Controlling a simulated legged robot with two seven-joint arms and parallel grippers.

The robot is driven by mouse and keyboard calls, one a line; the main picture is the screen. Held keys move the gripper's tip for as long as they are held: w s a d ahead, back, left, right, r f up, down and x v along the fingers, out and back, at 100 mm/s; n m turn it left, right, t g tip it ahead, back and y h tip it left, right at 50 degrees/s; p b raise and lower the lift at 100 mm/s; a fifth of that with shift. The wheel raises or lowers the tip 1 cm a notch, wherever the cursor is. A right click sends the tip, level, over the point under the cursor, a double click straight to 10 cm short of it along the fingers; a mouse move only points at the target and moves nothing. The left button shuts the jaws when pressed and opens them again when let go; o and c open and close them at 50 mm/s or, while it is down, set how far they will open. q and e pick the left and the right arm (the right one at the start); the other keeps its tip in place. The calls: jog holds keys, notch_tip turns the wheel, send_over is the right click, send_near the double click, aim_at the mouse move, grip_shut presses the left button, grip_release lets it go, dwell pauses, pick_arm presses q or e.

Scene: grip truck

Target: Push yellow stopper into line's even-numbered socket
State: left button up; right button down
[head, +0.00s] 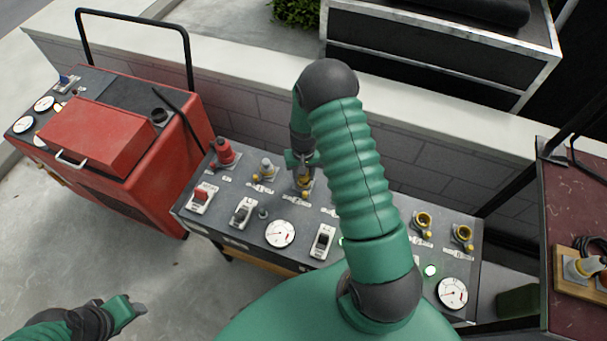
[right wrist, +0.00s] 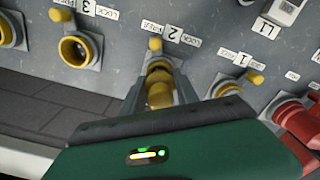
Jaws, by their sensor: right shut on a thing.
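My right gripper (right wrist: 158,90) is shut on the yellow stopper (right wrist: 160,96), in line with the yellow socket (right wrist: 159,66) labelled 2. The stopper's front end is at the socket mouth; I cannot tell how deep it sits. In the head view my right gripper (head: 303,178) is over the panel's back row, partly hiding that socket. Socket 1 (right wrist: 224,84) is beside it and socket 3 (right wrist: 76,50) on the other side is open and empty. My left gripper (head: 130,309) is low at the left, away from the panel, its jaws unclear.
The grey panel (head: 262,250) carries a red plug (head: 223,152), switches and gauges. More yellow sockets (head: 422,222) are at its right. A red machine (head: 110,140) stands at left. A dark red table (head: 575,305) at right holds a plug on a wooden block.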

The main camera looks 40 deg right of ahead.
jog(key=shift+f, duration=0.3)
jog(key=shift+r, duration=0.1)
jog(key=shift+r+p, duration=0.45)
jog(key=shift+r, duration=0.1)
jog(key=shift+r+p, duration=1.1)
jog(key=shift+r, duration=0.3)
jog(key=shift+f, duration=0.15)
jog(key=shift+f+b, duration=0.4)
jog(key=shift+f, duration=0.15)
jog(key=shift+f, duration=0.1)
jog(key=shift+f, duration=0.3)
